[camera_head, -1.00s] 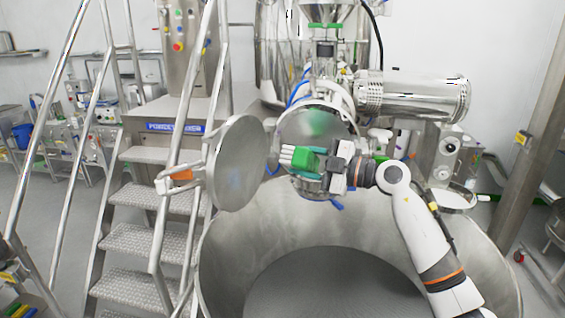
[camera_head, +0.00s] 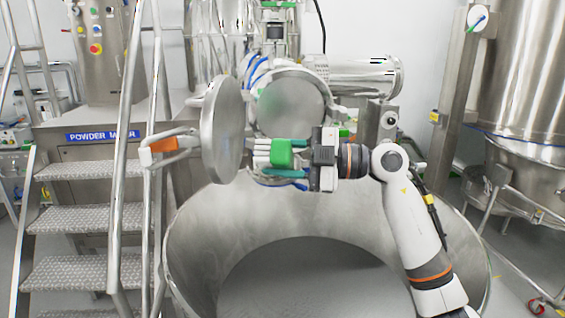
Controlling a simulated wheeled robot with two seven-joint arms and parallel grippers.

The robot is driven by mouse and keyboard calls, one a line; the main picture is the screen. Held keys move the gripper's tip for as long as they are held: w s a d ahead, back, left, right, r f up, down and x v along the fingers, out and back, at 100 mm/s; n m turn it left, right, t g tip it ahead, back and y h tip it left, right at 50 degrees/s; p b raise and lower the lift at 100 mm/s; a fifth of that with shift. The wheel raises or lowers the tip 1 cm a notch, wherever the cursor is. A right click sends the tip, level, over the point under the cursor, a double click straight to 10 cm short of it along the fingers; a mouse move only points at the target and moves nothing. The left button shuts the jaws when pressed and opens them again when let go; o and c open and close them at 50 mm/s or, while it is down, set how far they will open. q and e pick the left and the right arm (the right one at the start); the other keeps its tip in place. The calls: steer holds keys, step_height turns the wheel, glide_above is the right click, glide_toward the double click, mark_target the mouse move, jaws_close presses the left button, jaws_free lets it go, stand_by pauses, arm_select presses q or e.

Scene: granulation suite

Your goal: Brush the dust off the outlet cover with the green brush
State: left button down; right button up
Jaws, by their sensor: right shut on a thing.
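The outlet cover (camera_head: 222,130), a round steel disc with an orange grip on its handle (camera_head: 172,144), stands swung open and nearly edge-on left of the round outlet (camera_head: 291,104). My right gripper (camera_head: 296,158) is shut on the green brush (camera_head: 281,153), in front of and below the outlet. Pale bristles point left, close to the cover's right edge; I cannot tell whether they touch it. The dust cannot be made out clearly. My left gripper is not in view.
A wide open steel vessel (camera_head: 200,240) lies below my right arm. Metal steps (camera_head: 80,220) with handrails (camera_head: 124,170) stand at left, close to the cover. A horizontal steel cylinder (camera_head: 362,76) is behind the outlet. A large steel tank (camera_head: 520,75) stands at right.

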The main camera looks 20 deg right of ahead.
mark_target(221, 154)
steer(key=shift+w+a, duration=0.45)
steer(key=shift+a, duration=0.05)
steer(key=x, duration=0.3)
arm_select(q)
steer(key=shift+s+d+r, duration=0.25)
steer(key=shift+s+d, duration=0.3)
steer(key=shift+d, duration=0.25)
arm_select(e)
steer(key=shift+w+a, duration=0.25)
steer(key=shift+a, duration=0.2)
arm_select(q)
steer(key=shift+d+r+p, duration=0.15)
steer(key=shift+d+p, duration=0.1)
steer(key=shift+p, duration=0.15)
arm_select(e)
steer(key=shift+a, duration=0.1)
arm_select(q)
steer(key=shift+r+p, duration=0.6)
arm_select(e)
steer(key=shift+x, duration=0.95)
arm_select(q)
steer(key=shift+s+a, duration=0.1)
